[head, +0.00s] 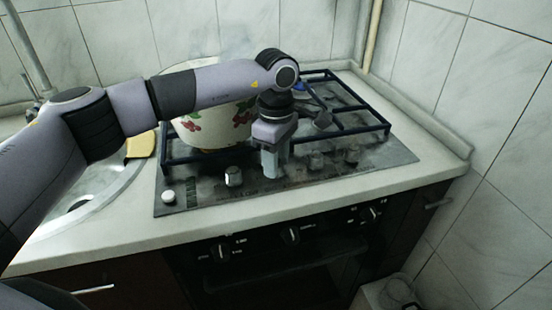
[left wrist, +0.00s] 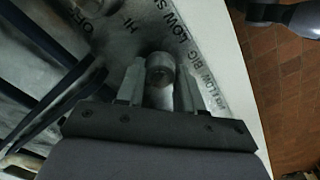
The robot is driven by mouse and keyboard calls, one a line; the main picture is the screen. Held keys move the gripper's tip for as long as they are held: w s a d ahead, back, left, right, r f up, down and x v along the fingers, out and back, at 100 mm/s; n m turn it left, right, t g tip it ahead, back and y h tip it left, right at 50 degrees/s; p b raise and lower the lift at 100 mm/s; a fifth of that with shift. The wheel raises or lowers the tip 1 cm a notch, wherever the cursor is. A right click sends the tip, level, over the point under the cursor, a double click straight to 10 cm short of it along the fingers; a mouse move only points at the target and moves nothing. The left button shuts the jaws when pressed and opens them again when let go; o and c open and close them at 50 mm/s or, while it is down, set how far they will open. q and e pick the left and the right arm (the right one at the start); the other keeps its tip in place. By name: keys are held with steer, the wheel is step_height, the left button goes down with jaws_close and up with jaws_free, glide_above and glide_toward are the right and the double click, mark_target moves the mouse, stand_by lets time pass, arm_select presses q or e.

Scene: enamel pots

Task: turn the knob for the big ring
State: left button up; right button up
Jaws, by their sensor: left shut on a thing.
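My left gripper (head: 271,165) points down over the front of the hob (head: 205,196), its fingers on a knob in the front row. In the left wrist view the left gripper (left wrist: 158,85) is shut on this grey knob (left wrist: 160,70), one finger on each side. Lettering beside the knob reads "LOW", "BIG" and "HI". Other hob knobs show: one to the left (head: 233,176) and some to the right (head: 316,161). A flowered enamel pot (head: 205,130) stands on the hob's left side, partly hidden behind my left arm. My right gripper is not in view.
A dark pan support (head: 350,108) covers the hob's back right. A white button (head: 168,196) sits at its front left. A sink (head: 95,200) with a yellow sponge (head: 141,145) lies to the left. Oven knobs (head: 291,235) are below the counter edge. Tiled walls close the back and right.

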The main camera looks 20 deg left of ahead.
arm_select(q)
steer(key=o, duration=1.1)
steer(key=shift+c, duration=0.2)
steer(key=shift+r, duration=0.15)
step_height(320, 180, up, 7)
